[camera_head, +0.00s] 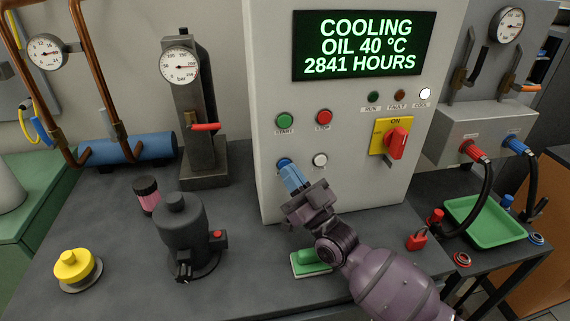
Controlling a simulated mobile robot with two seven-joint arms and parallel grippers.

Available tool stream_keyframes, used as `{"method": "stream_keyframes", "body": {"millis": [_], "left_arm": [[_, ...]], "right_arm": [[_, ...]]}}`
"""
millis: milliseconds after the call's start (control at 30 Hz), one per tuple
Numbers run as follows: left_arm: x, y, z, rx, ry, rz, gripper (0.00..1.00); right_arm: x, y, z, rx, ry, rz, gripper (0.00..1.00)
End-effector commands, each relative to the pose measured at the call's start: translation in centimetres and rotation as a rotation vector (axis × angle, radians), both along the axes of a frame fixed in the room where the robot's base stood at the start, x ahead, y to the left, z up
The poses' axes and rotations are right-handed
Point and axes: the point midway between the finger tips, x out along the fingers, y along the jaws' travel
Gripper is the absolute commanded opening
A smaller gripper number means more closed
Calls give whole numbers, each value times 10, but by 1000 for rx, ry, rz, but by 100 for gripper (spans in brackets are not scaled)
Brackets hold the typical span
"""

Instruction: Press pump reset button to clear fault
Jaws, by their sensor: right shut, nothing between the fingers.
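The pump control panel (345,185) is a pale grey cabinet at the centre. A blue button (282,162) sits low on its left side, mostly covered by my gripper; any label under it is hidden. My right gripper (289,171) reaches up from the lower right, shut and empty, with its blue fingertips at the blue button. I cannot tell whether they touch it. The display (363,45) reads "COOLING OIL 40 °C 2841 HOURS". The COOL lamp (425,93) glows white; the FAULT lamp (399,95) is dark red and looks unlit. My left gripper is not in view.
Near the blue button are a white button (320,160), the green START button (285,120), a red button (324,117) and a red ON switch (397,143). A dark pump-like unit (180,235) stands left.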

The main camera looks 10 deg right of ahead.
Motion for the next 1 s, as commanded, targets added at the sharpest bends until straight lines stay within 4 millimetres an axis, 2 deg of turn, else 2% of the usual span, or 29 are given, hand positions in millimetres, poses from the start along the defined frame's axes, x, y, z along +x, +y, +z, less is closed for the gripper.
{"method": "stream_keyframes", "body": {"millis": [467, 1000], "left_arm": [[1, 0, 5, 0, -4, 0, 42], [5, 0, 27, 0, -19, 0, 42]], "right_arm": [[-7, 0, 0, 0, 0, 0, 0], [-48, 0, 1, 0, 0, 0, 0]]}}
